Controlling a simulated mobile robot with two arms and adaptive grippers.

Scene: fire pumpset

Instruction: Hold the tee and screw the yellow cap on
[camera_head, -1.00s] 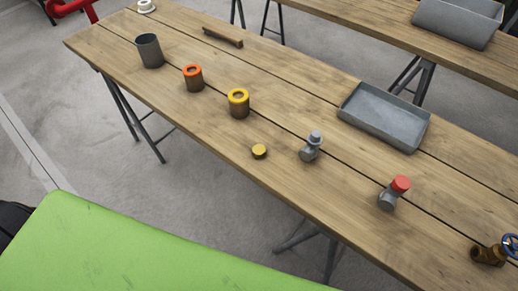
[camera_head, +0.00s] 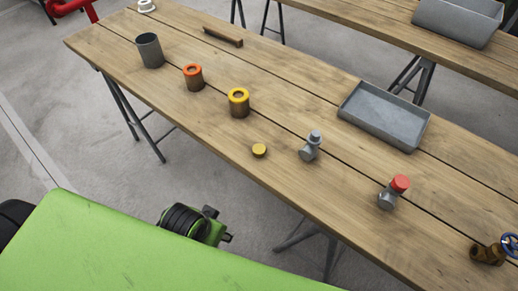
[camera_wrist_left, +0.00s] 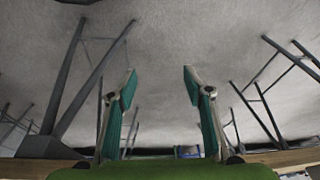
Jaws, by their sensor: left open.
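The small yellow cap (camera_head: 259,151) lies on the near part of the wooden table in the head view. A grey tee (camera_head: 311,147) stands to its right, apart from it. A second grey fitting (camera_head: 387,200) with a red cap (camera_head: 400,183) on top stands further right. My left gripper (camera_wrist_left: 160,86) is open and empty in the left wrist view, with bare floor between its fingers. It holds neither cap nor tee. In the head view only a green and black part of my arm shows, below the table's near edge. My right gripper is out of view.
A grey tray (camera_head: 385,117) lies behind the tees. A yellow-rimmed cylinder (camera_head: 239,103), an orange-rimmed one (camera_head: 193,77) and a dark cup (camera_head: 149,51) stand to the left. A brass valve (camera_head: 489,254) is at the right. Trestle legs (camera_wrist_left: 80,85) flank my left gripper.

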